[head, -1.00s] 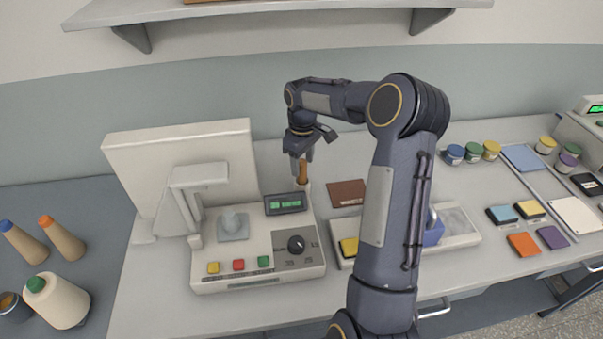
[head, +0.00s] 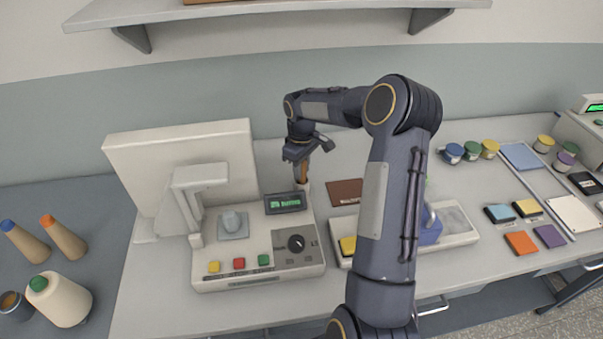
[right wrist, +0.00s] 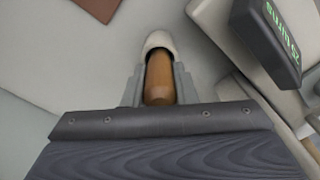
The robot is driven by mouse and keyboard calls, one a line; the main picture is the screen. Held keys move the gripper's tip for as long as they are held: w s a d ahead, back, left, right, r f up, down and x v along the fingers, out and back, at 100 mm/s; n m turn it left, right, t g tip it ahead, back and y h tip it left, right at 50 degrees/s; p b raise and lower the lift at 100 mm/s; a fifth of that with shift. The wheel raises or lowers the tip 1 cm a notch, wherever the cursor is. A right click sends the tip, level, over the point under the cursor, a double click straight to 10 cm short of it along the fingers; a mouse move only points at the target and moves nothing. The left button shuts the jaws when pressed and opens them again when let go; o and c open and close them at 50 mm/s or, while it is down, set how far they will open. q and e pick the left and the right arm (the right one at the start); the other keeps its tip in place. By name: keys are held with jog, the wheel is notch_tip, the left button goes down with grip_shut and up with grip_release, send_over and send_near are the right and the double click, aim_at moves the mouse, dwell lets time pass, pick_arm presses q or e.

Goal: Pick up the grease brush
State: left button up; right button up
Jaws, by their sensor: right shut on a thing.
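The grease brush (head: 302,172) has an orange-brown handle and stands upright behind the right end of the white machine, its lower end in a pale holder or collar. In the right wrist view the brown handle (right wrist: 159,78) lies between the fingers, with the pale rounded part (right wrist: 158,41) beyond it. My right gripper (head: 299,162) points down and is shut on the handle. It also shows in the right wrist view (right wrist: 159,88), with a finger on each side of the handle. The bristles are hidden. My left gripper is not in view.
The white machine (head: 225,272) with its green-lit display (head: 285,203) stands close beside the brush. A brown pad (head: 345,192) lies to the right. A tray (head: 460,224) is partly behind my arm. A shelf (head: 270,9) hangs above.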

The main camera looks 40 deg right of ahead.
jog(key=shift+r, duration=0.1)
notch_tip(320, 180, up, 10)
jog(key=shift+f+b, duration=0.1)
jog(key=shift+b, duration=0.8)
